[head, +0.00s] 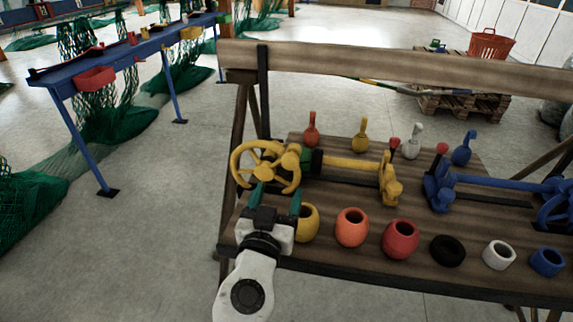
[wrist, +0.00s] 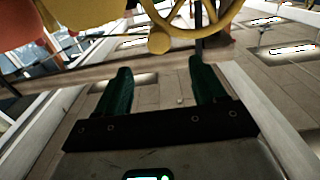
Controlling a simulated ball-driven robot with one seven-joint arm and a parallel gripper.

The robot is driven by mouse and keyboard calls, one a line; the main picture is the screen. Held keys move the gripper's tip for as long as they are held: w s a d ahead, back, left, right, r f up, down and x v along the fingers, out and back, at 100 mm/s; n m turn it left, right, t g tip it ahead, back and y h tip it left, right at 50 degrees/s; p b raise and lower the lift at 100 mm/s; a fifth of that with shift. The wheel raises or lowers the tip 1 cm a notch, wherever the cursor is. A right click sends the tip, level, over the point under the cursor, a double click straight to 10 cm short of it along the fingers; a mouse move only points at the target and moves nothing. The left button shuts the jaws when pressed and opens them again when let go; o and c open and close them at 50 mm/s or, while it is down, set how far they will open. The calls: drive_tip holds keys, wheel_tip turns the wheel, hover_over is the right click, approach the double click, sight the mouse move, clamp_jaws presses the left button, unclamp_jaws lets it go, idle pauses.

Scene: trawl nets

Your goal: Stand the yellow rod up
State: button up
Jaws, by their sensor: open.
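A yellow rod (head: 350,163) lies level on the wooden bench, part of a yellow fitting with a handwheel (head: 265,166) at its left end and a bracket (head: 390,183) at its right end. A short lever with a red knob (head: 394,143) rises at the bracket. My gripper (head: 277,195) is open and empty, just in front of the handwheel and beside a yellow pot (head: 307,223). In the wrist view, the green fingers of my gripper (wrist: 158,72) are apart with nothing between them. Part of the handwheel (wrist: 232,10) and a yellow ball-shaped knob (wrist: 159,43) show beyond them.
An orange pot (head: 352,227), a red pot (head: 401,239) and several others line the bench's front edge. Bulb-ended handles stand behind the rod. A similar blue fitting (head: 490,181) is at right. A wooden rail (head: 400,65) crosses behind. Open floor lies left.

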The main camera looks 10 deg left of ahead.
sight(289, 165)
drive_tip(key=w, duration=0.9)
drive_tip(key=shift+w+d, duration=0.2)
drive_tip(key=shift+d, duration=0.05)
drive_tip(key=shift+c, duration=0.5)
clamp_jaws()
